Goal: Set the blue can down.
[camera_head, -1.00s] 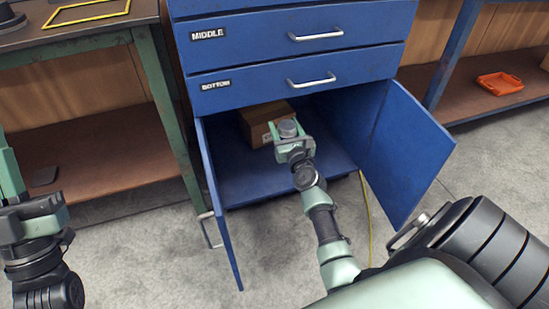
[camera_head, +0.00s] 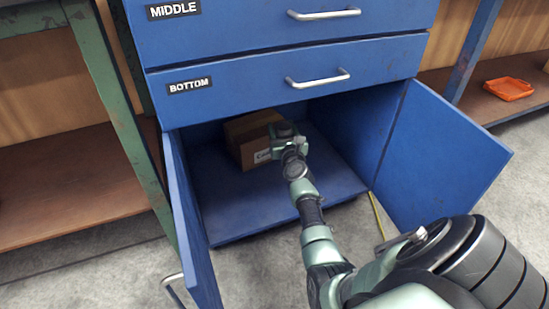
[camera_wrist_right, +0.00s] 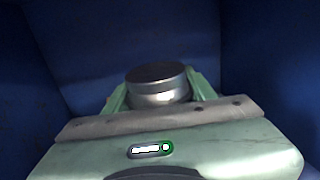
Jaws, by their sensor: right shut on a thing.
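My right gripper (camera_head: 286,129) reaches through the open doors into the blue cabinet's lower compartment (camera_head: 265,200), just right of a cardboard box. In the right wrist view its two green fingers stand either side of a short round can (camera_wrist_right: 158,88), and the gripper is shut on it. The can shows a dark flat top and a shiny grey-silver side; no blue shows on it. In the head view the gripper mostly hides the can, and I cannot tell whether its base touches the compartment floor. My left gripper is out of view.
The cardboard box (camera_head: 248,151) stands at the back left of the compartment. The left door (camera_head: 188,225) and right door (camera_head: 440,155) hang open on either side of my arm. The compartment floor in front of the box is clear.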

